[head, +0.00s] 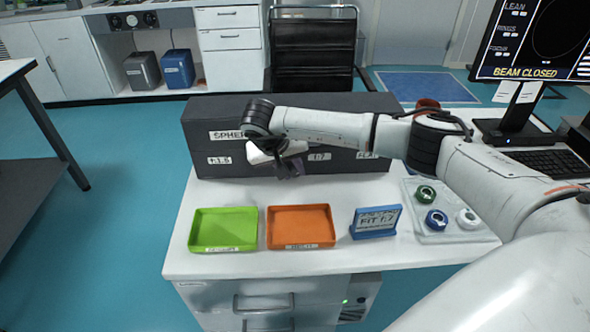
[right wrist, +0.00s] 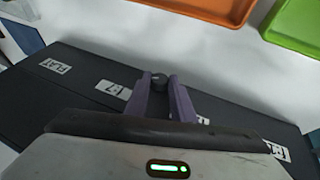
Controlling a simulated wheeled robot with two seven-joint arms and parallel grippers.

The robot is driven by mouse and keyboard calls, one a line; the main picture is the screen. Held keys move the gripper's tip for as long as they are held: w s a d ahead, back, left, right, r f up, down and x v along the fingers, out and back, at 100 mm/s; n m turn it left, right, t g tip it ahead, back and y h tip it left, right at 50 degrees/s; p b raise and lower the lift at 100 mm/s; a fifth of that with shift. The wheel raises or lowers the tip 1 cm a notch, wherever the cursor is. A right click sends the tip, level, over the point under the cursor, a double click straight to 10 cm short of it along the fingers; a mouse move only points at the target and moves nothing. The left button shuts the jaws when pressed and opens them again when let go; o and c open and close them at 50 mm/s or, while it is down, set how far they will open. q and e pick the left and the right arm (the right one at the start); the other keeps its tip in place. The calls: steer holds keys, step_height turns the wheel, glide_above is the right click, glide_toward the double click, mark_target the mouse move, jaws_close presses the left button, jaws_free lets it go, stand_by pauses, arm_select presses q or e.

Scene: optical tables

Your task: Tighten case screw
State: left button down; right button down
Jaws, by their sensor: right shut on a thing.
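The long dark case (head: 330,103) stands along the back of the white table, with white labels on its front, among them one reading 1.7 and one reading FLAT. My right gripper (head: 290,170) is in front of the case, below its top edge. In the right wrist view its two purple fingers (right wrist: 160,92) are closed on a small dark round knob, the case screw (right wrist: 158,79). The case (right wrist: 60,115) fills the middle of that view. The screw is hidden by the gripper in the head view. My left gripper is out of view.
A green tray (head: 224,247), an orange tray (head: 300,243) and a blue sign stand (head: 376,234) sit at the table's front. A clear tray (head: 478,237) with green, blue and white rings is at the right. A monitor (head: 530,45) and keyboard stand at the far right.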

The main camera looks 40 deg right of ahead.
steer(key=shift+w+a+f+n+g+h+b, duration=0.15)
steer(key=shift+g+h+b, duration=0.15)
steer(key=shift+h+b, duration=0.3)
steer(key=shift+w+a+f+n+g+h+b, duration=0.15)
steer(key=shift+g+h+b, duration=0.15)
steer(key=shift+h+b, duration=0.25)
steer(key=h+b, duration=0.1)
steer(key=b, duration=0.1)
steer(key=g+h+b, duration=0.1)
steer(key=b, duration=0.1)
steer(key=f+h+b, duration=0.1)
steer(key=b, duration=0.1)
steer(key=shift+a+n+g+h, duration=0.25)
steer(key=shift+n+g+h, duration=0.1)
steer(key=shift+n+g, duration=0.05)
steer(key=h+b, duration=0.1)
steer(key=b, duration=0.3)
steer(key=shift+a+n+g+h+b, duration=0.1)
steer(key=shift+n+g+h+b, duration=0.2)
steer(key=shift+g+h+b, duration=0.1)
arm_select(q)
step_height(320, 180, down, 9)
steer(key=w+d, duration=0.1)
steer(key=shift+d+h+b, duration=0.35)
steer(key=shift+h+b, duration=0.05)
steer(key=shift+b, duration=0.05)
arm_select(e)
steer(key=shift+r, duration=0.1)
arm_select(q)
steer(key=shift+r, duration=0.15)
